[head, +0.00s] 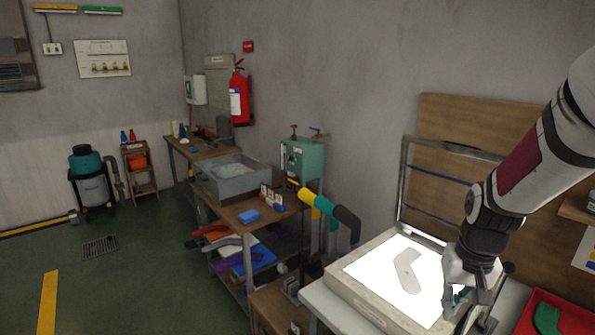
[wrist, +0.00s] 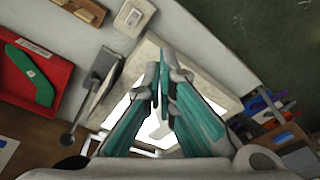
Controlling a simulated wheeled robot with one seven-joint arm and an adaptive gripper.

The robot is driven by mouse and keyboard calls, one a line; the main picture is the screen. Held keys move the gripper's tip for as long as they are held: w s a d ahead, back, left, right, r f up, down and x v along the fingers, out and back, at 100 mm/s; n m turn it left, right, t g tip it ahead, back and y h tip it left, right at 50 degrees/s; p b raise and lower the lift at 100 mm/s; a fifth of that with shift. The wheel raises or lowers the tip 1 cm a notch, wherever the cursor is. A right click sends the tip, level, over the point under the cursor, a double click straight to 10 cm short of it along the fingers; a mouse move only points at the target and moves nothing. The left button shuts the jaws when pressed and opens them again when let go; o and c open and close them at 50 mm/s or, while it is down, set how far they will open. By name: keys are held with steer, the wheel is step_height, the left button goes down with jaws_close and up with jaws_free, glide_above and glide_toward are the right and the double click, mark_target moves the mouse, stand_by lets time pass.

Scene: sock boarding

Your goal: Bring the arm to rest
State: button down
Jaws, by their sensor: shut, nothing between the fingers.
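My gripper (head: 462,296) hangs from my white arm at the right of the head view, in front of the right part of a lit light table (head: 365,304). In the wrist view its two teal-padded fingers (wrist: 164,62) come together at the tips, with nothing between them. The light table's pale frame (wrist: 212,84) lies beyond the fingers in the wrist view. A grey sock-shaped piece (head: 407,271) lies flat on the lit surface, to the left of the gripper and apart from it.
A red tray (head: 528,318) with a green sock shape (head: 546,319) is at the lower right. A wire frame (head: 403,178) and a brown board (head: 455,115) stand behind the light table. A yellow, teal and black form (head: 324,206) sticks out left of it. Open floor (head: 140,270) lies left.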

steer(key=s+a+r+n+t, duration=0.1)
steer(key=s+a+r+t, duration=0.1)
steer(key=s+a+r, duration=0.3)
steer(key=s+a+r+n+t, duration=0.1)
steer(key=s+a+r+n, duration=0.1)
steer(key=s+a+r, duration=0.4)
steer(key=s+r, duration=0.5)
steer(key=s, duration=0.2)
steer(key=shift+a+r+t, duration=0.15)
steer(key=shift+r+t, duration=0.25)
